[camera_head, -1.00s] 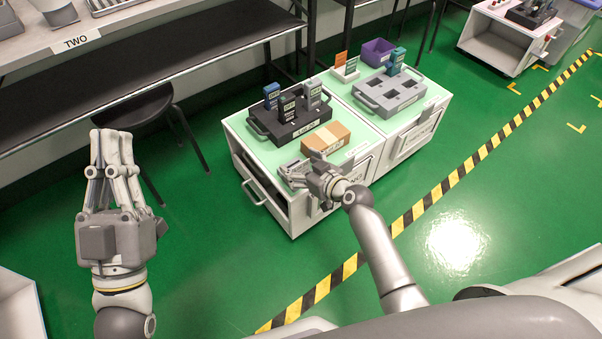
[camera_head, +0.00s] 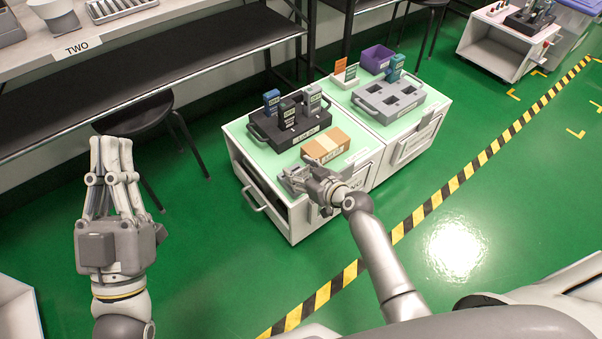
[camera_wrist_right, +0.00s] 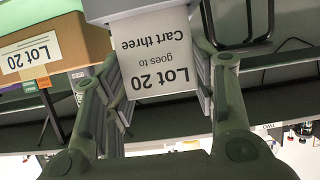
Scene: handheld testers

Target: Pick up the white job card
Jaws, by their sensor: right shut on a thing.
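The white job card (camera_wrist_right: 155,55) shows in the right wrist view, printed "Lot 20 goes to Cart three", upside down there. It is between the fingers of my right gripper (camera_wrist_right: 160,90), which is shut on it. In the head view my right gripper (camera_head: 298,178) is at the near front edge of the left cart's green top; I cannot make out the card there. My left gripper (camera_head: 112,145) is over the floor at the left, away from the carts, with nothing seen in it. Its finger gap is unclear.
A cardboard box (camera_head: 343,140) labelled "Lot 20" stands close to my right gripper. A black tray (camera_head: 283,142) with several handheld testers is behind it. A grey tray (camera_head: 376,107), a purple bin (camera_head: 376,57) and a white card holder (camera_head: 340,81) stand on the right cart.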

